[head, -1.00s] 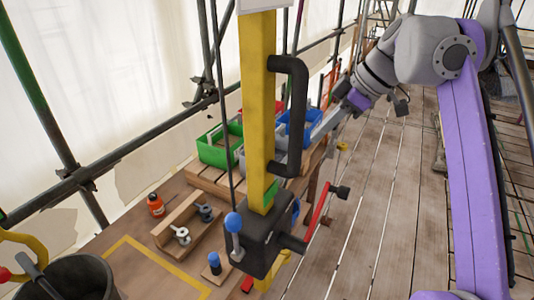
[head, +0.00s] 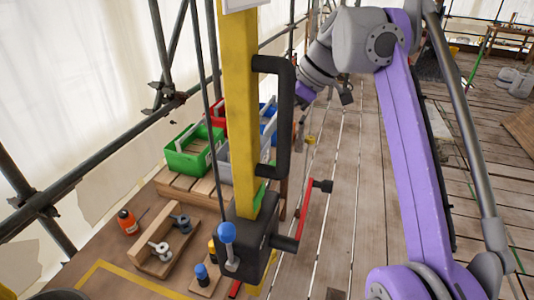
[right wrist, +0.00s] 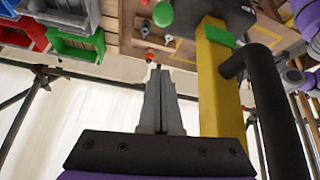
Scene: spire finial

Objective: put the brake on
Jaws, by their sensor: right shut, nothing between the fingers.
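A dark winch box (head: 247,232) sits at the foot of a yellow post (head: 240,110). A lever with a blue knob (head: 227,232) stands upright on the box's near side. A red crank (head: 305,212) with a black grip sticks out to the right. A black handle (head: 287,120) is fixed along the post. My right gripper (right wrist: 158,75) is shut and empty, beside the post in the right wrist view. In the head view its fingers are hidden behind the handle. A green knob (right wrist: 163,12) shows near the box in the wrist view. My left gripper is not in view.
A green bin (head: 190,150), a red bin (head: 218,112) and a blue bin stand behind the post.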

